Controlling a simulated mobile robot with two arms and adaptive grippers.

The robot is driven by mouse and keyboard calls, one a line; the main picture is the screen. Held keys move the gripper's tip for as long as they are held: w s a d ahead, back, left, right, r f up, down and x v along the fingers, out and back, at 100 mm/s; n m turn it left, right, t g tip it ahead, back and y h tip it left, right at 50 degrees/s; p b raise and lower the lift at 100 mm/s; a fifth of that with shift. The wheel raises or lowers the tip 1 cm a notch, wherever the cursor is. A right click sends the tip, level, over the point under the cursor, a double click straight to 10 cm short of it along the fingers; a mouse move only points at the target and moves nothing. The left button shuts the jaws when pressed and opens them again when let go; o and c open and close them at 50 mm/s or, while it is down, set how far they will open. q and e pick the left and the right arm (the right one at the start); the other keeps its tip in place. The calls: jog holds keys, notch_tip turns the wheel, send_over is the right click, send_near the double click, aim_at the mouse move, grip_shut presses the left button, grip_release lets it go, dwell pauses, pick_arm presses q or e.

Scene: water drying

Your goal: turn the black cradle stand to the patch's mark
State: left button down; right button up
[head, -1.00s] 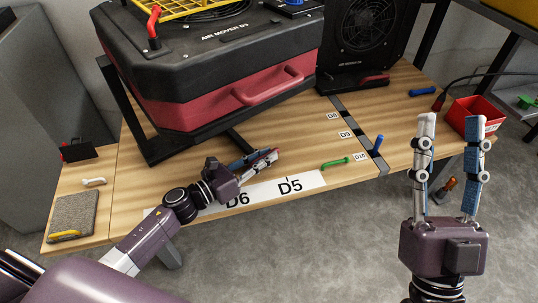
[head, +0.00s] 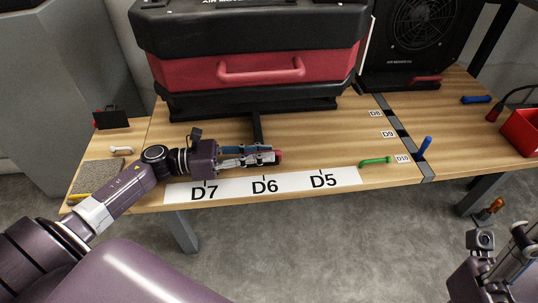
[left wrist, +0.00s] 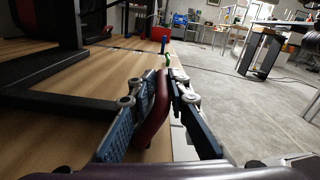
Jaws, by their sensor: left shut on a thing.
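The black cradle stand (head: 250,107) sits on the wooden bench under a red and black air mover case (head: 240,72). A black bar (head: 257,128) runs from the stand toward the front edge and ends behind my gripper. My left gripper (head: 268,155) is shut on a red grip, which shows between the fingers in the left wrist view (left wrist: 152,112). It is just behind the white label patch (head: 225,188), above the D6 mark (head: 264,185), with the red tip slightly toward D5. My right gripper (head: 500,250) is cut off at the lower right; its fingertips are unclear.
A green-handled tool (head: 375,161) and a blue peg (head: 425,146) lie right of the patch. A black fan (head: 412,40) stands at the back right, a red bin (head: 522,130) at the right edge. A grey pad (head: 97,177) lies at the left.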

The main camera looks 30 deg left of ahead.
pick_arm(q)
jog(key=shift+s+d+f, duration=0.2)
jog(key=shift+s+f, duration=0.1)
jog(key=shift+f, duration=0.05)
jog(key=c, duration=2.1)
grip_release()
jog(key=shift+o, duration=0.7)
jog(key=shift+r, duration=0.1)
jog(key=shift+a, duration=0.2)
jog(key=v, duration=0.7)
jog(key=shift+s+a, duration=0.1)
jog(key=shift+s, duration=0.1)
jog(key=shift+a, duration=0.1)
